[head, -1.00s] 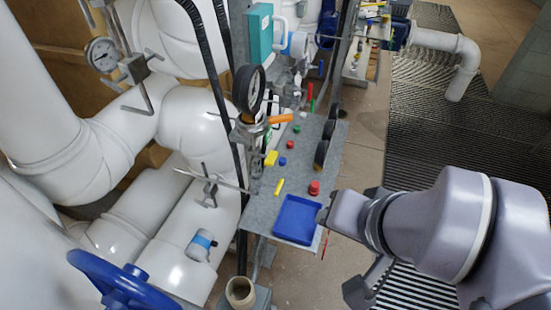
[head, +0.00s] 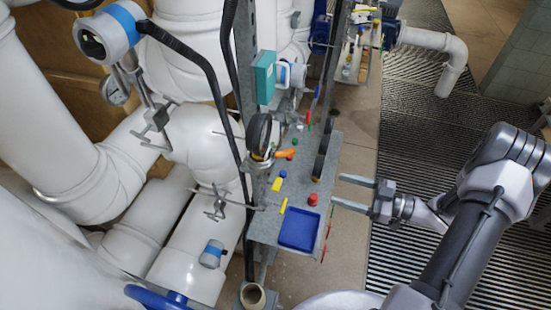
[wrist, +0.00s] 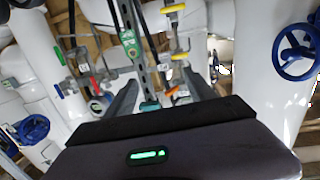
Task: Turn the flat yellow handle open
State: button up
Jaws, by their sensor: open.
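Two yellow handles show in the wrist view: an upper yellow handle (wrist: 173,8) at the top and a lower yellow handle (wrist: 180,56) just above the space between my fingers. I cannot tell which is the flat one. In the head view, a yellow block (head: 277,184) and a thin yellow bar (head: 284,205) show on the grey panel; whether either is a handle is unclear. My gripper (head: 341,191) is open and empty, its two fingers pointing left at the panel's right edge. Its fingers also show in the wrist view (wrist: 163,90), with nothing gripped between them.
The grey panel (head: 271,229) carries a blue tray (head: 299,230), a red knob (head: 313,199) and an orange handle (head: 284,154) by a round gauge. White pipes and black hoses crowd the left. Striped floor matting (head: 415,135) lies open at right.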

aim_at(274, 184)
jog(key=w+a+n+g+y, duration=0.1)
jog(key=w+a, duration=0.2)
jog(key=a, duration=1.4)
jog(key=shift+f+y+b, duration=0.2)
jog(key=shift+y+b, duration=0.1)
jog(key=shift+b, duration=0.05)
jog(key=shift+w, duration=0.1)
jog(key=c, duration=1.4)
